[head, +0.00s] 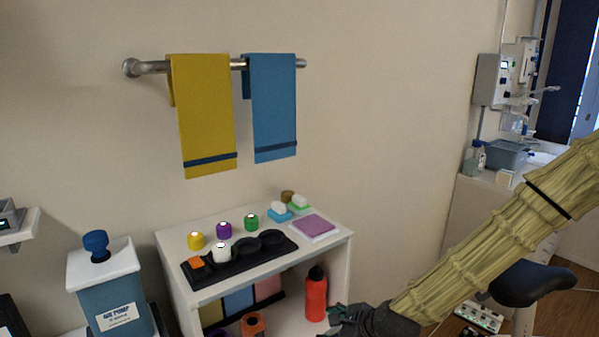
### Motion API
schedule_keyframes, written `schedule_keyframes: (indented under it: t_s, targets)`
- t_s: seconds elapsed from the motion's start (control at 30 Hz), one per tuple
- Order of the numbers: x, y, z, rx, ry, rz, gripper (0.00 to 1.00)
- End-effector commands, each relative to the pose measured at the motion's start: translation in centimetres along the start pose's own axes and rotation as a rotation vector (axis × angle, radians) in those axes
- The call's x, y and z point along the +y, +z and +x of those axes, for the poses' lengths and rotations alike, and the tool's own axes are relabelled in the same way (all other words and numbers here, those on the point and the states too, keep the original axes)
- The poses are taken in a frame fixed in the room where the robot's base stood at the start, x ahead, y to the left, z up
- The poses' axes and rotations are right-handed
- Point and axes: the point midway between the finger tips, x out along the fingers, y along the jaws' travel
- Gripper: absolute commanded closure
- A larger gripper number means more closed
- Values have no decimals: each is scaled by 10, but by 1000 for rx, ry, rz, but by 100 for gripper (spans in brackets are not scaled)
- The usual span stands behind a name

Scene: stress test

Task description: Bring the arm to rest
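My arm (500,235), in a wrinkled yellowish sleeve with a black band, reaches in from the right edge and slopes down to the left. My gripper (340,317) is dark and sits at the bottom edge, in front of the shelf unit's lower right side, close to a red bottle (315,295) in the picture. It is small and partly cut off by the frame. I cannot tell whether its fingers are open or shut, or whether it holds anything.
A white shelf unit (342,250) carries a black tray (215,272), several colored jars and a purple pad (314,226). A yellow towel (205,115) and a blue towel (273,105) hang above. A blue air pump (115,300) stands left, a dark stool seat (530,282) right.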

Motion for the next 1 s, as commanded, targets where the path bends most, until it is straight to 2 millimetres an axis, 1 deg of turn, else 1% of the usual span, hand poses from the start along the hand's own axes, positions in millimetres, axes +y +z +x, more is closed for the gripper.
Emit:
schedule_keyframes:
  t_s: [0.03,0.07,0.1,0.17,0.2,0.27,0.3,0.37,0.4,0.47,0.5,0.57,0.6,0.67,0.7,0.8,0.9,1.0]
  targets:
    - [24,-20,9,36,35,-75,47]
    - [36,-32,12,54,54,-126,47]
    - [53,-47,17,78,83,-195,47]
    - [78,-70,22,109,125,-299,47]
    - [95,-85,24,128,156,-369,47]
    - [121,-108,26,151,207,-475,47]
    - [137,-122,26,163,242,-546,47]
    - [161,-143,25,179,295,-652,47]
    - [177,-157,24,186,333,-724,47]
    - [201,-177,20,191,392,-830,47]
    - [216,-190,16,192,432,-901,47]
    - [239,-210,10,188,493,-1007,47]
    - [254,-222,5,182,536,-1078,47]
    - [275,-240,-4,168,599,-1183,47]
    - [289,-251,-11,155,642,-1252,47]
    - [319,-276,-27,115,742,-1414,47]
    - [341,-295,-42,70,824,-1544,47]
    - [356,-307,-53,32,879,-1634,47]
